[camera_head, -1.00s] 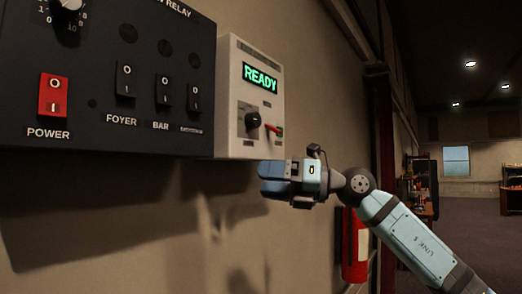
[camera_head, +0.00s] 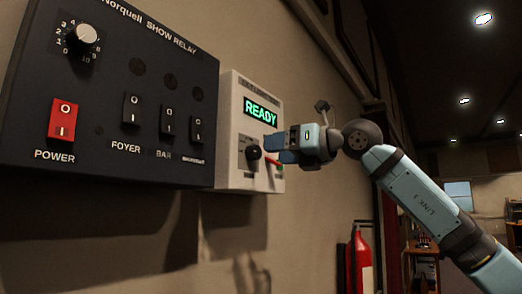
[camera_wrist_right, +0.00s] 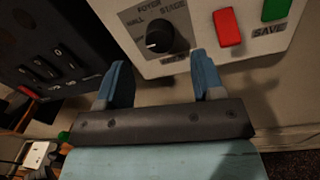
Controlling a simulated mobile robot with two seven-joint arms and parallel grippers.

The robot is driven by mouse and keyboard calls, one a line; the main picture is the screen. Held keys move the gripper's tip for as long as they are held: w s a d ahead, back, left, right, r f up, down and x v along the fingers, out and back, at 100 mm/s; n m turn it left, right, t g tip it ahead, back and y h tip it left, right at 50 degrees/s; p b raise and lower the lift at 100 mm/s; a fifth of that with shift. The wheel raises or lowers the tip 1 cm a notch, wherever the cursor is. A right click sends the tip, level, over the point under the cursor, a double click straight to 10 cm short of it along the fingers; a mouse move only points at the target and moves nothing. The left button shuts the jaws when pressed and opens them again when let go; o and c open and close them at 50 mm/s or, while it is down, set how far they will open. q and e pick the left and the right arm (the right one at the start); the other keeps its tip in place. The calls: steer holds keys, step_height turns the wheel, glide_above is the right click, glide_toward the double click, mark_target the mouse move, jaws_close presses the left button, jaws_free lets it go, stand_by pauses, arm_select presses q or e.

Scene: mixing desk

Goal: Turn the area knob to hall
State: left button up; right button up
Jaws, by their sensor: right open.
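The area knob (camera_head: 253,152) is a black round knob on a white wall box (camera_head: 233,182) whose green display reads READY. In the right wrist view the knob (camera_wrist_right: 166,38) has a light pointer mark on its left part, with labels HALL, FOYER and STAGE around it. I cannot tell for sure which label it points to. My right gripper (camera_head: 273,150) is open and empty, its blue fingers in front of the box's right part, close to the knob. In the right wrist view the fingertips (camera_wrist_right: 160,68) are apart, with the knob ahead between them, not gripped. My left gripper is out of view.
A red button (camera_wrist_right: 229,27) and a green SAVE button (camera_wrist_right: 276,9) sit right of the knob. A black relay panel (camera_head: 100,110) with a red power switch (camera_head: 62,119) hangs left of the box. A fire extinguisher (camera_head: 361,262) hangs below right.

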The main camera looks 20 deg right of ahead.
mark_target(258, 153)
steer(key=x, duration=0.5)
steer(key=shift+p, duration=0.3)
steer(key=c, duration=0.9)
